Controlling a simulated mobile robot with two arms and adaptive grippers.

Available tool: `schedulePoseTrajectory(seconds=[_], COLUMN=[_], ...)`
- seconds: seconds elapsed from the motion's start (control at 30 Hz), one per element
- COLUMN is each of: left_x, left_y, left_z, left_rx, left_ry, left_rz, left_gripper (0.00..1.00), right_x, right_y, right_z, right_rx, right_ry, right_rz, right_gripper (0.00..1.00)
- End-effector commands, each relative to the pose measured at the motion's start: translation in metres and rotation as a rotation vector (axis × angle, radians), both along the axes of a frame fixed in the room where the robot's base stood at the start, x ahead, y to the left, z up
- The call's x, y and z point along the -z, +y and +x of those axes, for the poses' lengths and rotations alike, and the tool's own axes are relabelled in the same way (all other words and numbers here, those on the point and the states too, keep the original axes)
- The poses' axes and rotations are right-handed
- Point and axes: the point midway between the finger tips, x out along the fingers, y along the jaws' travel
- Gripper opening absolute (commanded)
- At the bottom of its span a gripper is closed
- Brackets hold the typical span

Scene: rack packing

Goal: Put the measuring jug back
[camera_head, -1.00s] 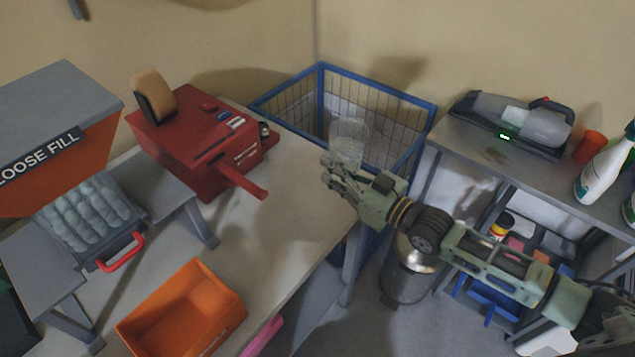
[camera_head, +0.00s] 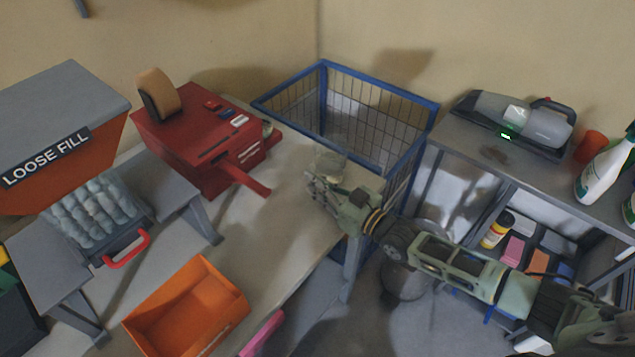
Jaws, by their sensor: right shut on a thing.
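The measuring jug (camera_head: 330,163) is a clear, see-through vessel, hard to make out against the table edge and the blue wire basket behind it. My right gripper (camera_head: 322,190) is at the jug's near side and shut on it. The jug looks roughly upright, over the back right part of the pale table (camera_head: 290,210). I cannot tell whether its base touches the tabletop. My left gripper is out of the picture.
A red tape machine (camera_head: 190,135) stands left of the jug, its lever pointing toward it. An orange bin (camera_head: 190,305) is at the front. The blue wire basket (camera_head: 345,69) stands behind. A grey shelf with a handheld vacuum (camera_head: 520,120) is right.

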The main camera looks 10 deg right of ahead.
Motion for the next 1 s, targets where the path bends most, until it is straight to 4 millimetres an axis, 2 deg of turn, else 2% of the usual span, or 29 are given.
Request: schedulePoseTrajectory(seconds=[0.1, 0.13, 0.33, 0.73, 0.87, 1.0], left_x=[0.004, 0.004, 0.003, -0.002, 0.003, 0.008], left_y=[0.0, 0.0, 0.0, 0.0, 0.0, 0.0], left_z=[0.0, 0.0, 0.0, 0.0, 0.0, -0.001], left_rx=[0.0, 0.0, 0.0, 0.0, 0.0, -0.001], left_ry=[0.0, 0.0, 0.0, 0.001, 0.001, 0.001], left_rz=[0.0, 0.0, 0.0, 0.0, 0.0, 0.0], left_gripper=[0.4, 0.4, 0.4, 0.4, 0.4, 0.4], right_x=[0.002, 0.004, 0.003, -0.003, 0.003, 0.004], right_y=[0.0, 0.0, 0.0, 0.0, -0.012, -0.029], right_z=[0.0, 0.0, 0.0, 0.0, -0.016, -0.041], right_rx=[0.0, 0.0, 0.0, 0.0, 0.001, 0.0], right_ry=[-0.004, 0.001, 0.001, 0.001, 0.004, 0.006], right_rz=[0.001, 0.0, 0.0, -0.001, -0.003, -0.003], right_gripper=[0.0, 0.08, 0.25, 0.26, 0.26, 0.26])
